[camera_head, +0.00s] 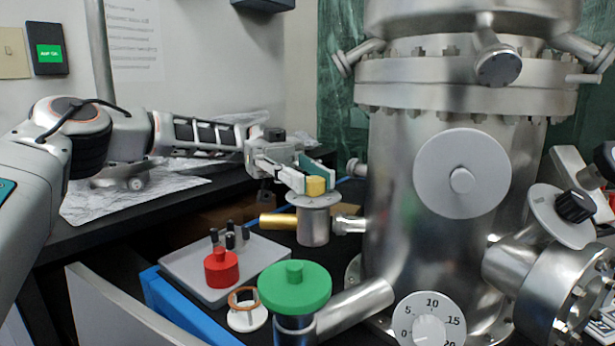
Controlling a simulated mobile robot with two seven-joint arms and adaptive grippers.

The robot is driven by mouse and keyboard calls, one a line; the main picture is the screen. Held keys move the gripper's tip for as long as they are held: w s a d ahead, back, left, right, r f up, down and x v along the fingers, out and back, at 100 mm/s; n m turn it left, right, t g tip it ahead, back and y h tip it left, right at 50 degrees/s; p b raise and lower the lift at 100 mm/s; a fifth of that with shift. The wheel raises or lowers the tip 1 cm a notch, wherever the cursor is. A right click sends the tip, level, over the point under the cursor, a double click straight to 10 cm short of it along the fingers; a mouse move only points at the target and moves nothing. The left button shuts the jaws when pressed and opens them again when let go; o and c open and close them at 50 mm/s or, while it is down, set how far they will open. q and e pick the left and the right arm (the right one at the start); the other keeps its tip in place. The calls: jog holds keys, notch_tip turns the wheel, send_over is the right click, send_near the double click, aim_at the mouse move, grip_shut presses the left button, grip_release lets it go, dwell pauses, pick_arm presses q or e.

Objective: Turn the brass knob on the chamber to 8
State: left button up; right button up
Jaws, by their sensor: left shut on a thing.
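The brass knob (316,186) sits on top of a small steel cylinder (313,225) with a flat round plate, beside the large steel chamber (400,160). My left gripper (312,180) comes in from the left and is shut on the brass knob, with its fingers on either side. The marks on the plate under the knob are too small to read, and the fingers partly cover the knob, so I cannot tell its setting. I cannot make out my right gripper.
A white dial (430,322) with numbers from 0 to 20 is at the front. A green-capped fitting (295,287), a brass side tube (283,221) and a grey tray (185,268) with a red knob (221,268) stand nearby. A black knob (575,206) is at the right.

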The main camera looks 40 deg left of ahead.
pick_arm(q)
jog(key=shift+r, duration=0.2)
jog(key=o, duration=1.1)
jog(key=shift+o, duration=0.2)
jog(key=shift+f, duration=0.1)
notch_tip(320, 180, up, 10)
